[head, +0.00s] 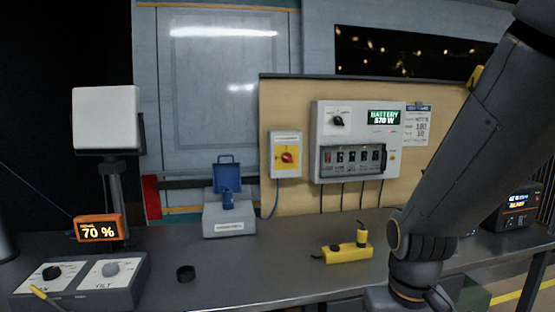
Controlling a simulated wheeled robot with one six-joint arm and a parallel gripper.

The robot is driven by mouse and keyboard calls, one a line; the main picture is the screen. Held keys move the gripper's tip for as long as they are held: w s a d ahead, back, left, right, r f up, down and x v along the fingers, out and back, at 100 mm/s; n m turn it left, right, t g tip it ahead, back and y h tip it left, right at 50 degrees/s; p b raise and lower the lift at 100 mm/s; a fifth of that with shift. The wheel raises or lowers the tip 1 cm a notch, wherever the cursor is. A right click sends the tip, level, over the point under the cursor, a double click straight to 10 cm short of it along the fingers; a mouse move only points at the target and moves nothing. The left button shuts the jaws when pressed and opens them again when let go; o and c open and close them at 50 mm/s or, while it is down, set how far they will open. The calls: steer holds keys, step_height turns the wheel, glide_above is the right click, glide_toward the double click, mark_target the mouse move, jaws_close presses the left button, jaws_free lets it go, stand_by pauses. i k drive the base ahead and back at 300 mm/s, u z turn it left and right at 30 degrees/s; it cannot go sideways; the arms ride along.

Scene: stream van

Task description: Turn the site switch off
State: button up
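A grey box with a yellow plate and a red rotary knob (288,157) is mounted on the left of the tan board. Its label is too small to read. Right of it, a grey panel (320,146) carries a black rotary knob (337,121), a green display reading "BATTERY 570 W" and a row of small breakers (352,161). I cannot tell from the labels which of these is the site switch. My arm crosses the right side in front of the board's right part. My gripper does not show.
The bench middle front is clear.

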mark_target(287, 157)
steer(key=u, duration=0.1)
steer(key=i, duration=0.9)
steer(key=z, duration=0.2)
